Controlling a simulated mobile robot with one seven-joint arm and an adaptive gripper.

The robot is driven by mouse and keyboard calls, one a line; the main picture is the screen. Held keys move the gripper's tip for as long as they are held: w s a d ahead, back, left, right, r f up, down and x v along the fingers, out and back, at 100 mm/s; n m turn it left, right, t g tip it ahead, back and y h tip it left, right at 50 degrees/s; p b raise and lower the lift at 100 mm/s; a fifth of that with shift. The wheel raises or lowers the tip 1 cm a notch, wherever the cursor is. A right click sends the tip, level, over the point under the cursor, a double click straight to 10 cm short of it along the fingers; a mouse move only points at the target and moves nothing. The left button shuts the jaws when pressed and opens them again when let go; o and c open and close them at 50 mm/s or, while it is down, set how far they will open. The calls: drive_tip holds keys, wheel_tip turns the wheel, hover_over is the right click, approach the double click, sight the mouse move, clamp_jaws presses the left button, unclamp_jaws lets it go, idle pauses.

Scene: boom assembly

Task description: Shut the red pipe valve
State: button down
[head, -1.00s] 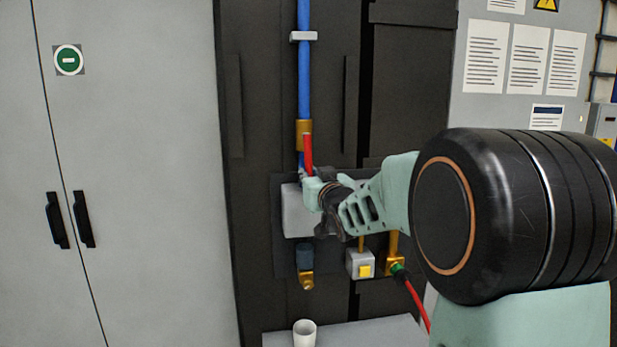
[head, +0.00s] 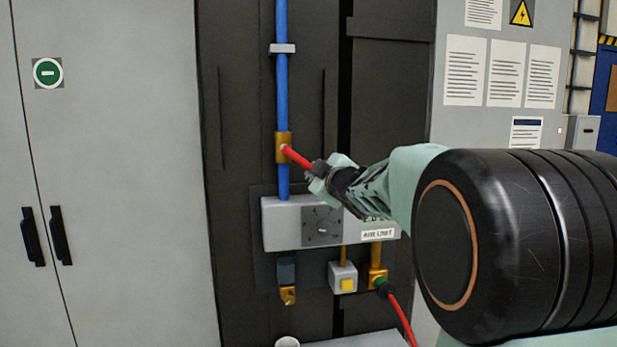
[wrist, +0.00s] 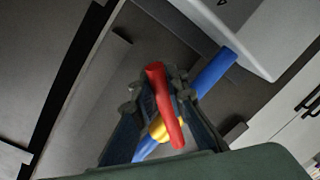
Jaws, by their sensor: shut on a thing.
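The red valve handle (head: 297,156) is a lever on the brass valve body (head: 282,147) of a vertical blue pipe (head: 281,95). It slants down to the right from the valve. My gripper (head: 318,172) is shut on the handle's outer end. In the wrist view the red handle (wrist: 164,105) lies between the fingers of my gripper (wrist: 165,90), with the brass valve (wrist: 158,128) and blue pipe (wrist: 214,72) behind it.
Below the valve is a grey air unit box (head: 280,222) with a dark dial (head: 322,227). A yellow button box (head: 343,277) and a red hose (head: 400,315) hang under it. A white cup (head: 287,342) shows at the bottom edge. Grey cabinet doors (head: 110,150) stand left.

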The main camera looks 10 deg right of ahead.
drive_tip(key=r+n, duration=0.1)
drive_tip(key=d+r+n+p, duration=0.1)
drive_tip(key=r+n, duration=0.1)
drive_tip(key=shift+d+h, duration=0.2)
drive_tip(key=shift+h, duration=0.1)
drive_tip(key=shift+d+r+n+h+p, duration=0.15)
drive_tip(key=shift+r+n+p, duration=0.1)
drive_tip(key=shift+r+n, duration=0.6)
drive_tip(key=shift+d+r+n+h+p, duration=0.15)
drive_tip(key=shift+r+n, duration=0.4)
drive_tip(key=shift+n, duration=0.6)
drive_tip(key=shift+r, duration=0.1)
drive_tip(key=c, duration=1.9)
unclamp_jaws()
drive_tip(key=s, duration=0.7)
drive_tip(key=shift+s+r, duration=0.25)
drive_tip(key=shift+r, duration=0.05)
